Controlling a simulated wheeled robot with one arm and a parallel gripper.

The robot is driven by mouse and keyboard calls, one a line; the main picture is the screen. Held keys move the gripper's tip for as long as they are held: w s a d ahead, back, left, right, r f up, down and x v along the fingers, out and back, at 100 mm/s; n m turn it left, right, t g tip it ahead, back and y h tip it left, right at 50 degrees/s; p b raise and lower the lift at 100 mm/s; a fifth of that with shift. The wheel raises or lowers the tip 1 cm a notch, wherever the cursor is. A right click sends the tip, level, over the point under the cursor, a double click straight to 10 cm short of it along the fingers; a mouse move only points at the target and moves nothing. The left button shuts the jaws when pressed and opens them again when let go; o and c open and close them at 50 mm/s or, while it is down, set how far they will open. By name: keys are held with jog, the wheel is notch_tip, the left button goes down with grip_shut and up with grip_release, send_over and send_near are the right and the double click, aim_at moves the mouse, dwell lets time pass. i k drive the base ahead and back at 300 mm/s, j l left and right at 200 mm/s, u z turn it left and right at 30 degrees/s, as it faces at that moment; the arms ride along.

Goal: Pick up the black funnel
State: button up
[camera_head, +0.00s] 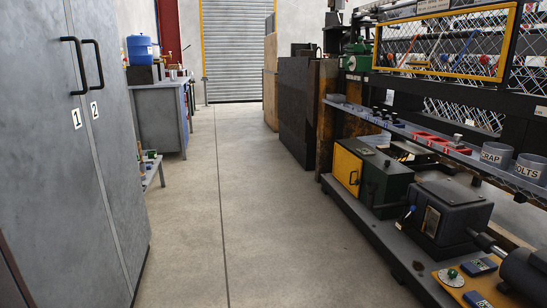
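I cannot make out a black funnel in the head view. Small dark items (388,114) stand on the long shelf of the machine at the right, too small to identify. Several small objects (150,155) sit on a low bench at the left, partly hidden behind the grey cabinet (80,170). My gripper is not in view.
A clear concrete aisle (215,215) runs to a roller shutter (237,50). A grey workbench (158,118) with a blue drum (140,50) stands at left. At right are a yellow-doored box (347,170), red bins (430,140), and grey cups labelled SCRAP (495,157) and BOLTS (529,168).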

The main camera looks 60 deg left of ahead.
aim_at(372, 190)
jog(key=u, duration=2.95)
jog(key=z, duration=1.45)
jog(key=i+j+u, duration=0.15)
jog(key=i, duration=1.35)
jog(key=i+l+u, duration=0.15)
jog(key=i, duration=1.4)
